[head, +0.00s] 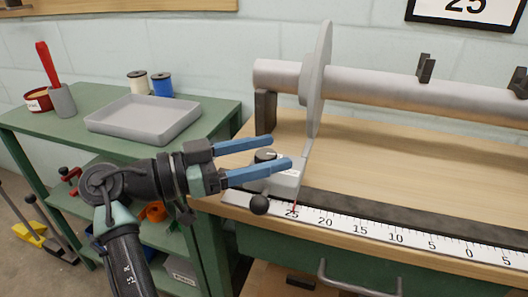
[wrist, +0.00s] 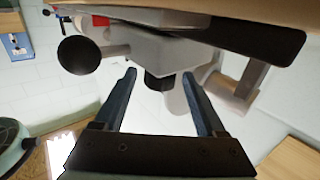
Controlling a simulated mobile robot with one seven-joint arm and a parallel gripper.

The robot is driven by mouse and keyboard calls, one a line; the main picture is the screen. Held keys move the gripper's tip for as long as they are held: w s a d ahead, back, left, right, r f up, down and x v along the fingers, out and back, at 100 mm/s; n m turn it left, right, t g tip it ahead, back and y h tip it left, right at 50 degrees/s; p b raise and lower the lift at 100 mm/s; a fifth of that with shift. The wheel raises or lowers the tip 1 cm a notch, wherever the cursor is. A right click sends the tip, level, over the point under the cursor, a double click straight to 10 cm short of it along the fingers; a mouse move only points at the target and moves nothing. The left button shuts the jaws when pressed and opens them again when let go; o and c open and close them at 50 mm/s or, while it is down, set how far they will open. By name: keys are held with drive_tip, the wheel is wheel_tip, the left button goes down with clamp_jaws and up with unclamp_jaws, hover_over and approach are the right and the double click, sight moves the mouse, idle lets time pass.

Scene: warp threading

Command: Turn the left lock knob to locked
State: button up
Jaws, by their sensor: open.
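The left lock knob (head: 265,155) is a small black knob with a pale mark, on the grey end block (head: 287,180) at the left end of the ruler. I cannot read its lock state. My gripper (head: 279,152) comes in from the left with its two blue fingers open, one on the far side of the knob and one on the near side. In the wrist view, the knob (wrist: 158,83) shows between the fingertips of my gripper (wrist: 159,75), with a gap on each side. The near finger hides part of the knob and block in the head view.
A black ball handle (head: 259,204) juts from the block just below my fingers. A metal roller (head: 385,88) with a large disc flange (head: 319,75) stands behind. The numbered ruler (head: 385,237) runs right along the bench edge. A grey tray (head: 143,118) sits on the green side table.

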drive_tip(key=p+v, duration=0.2)
drive_tip(key=v, duration=1.1)
drive_tip(key=shift+p, duration=0.35)
drive_tip(key=shift+s+p, duration=0.15)
drive_tip(key=shift+p, duration=0.15)
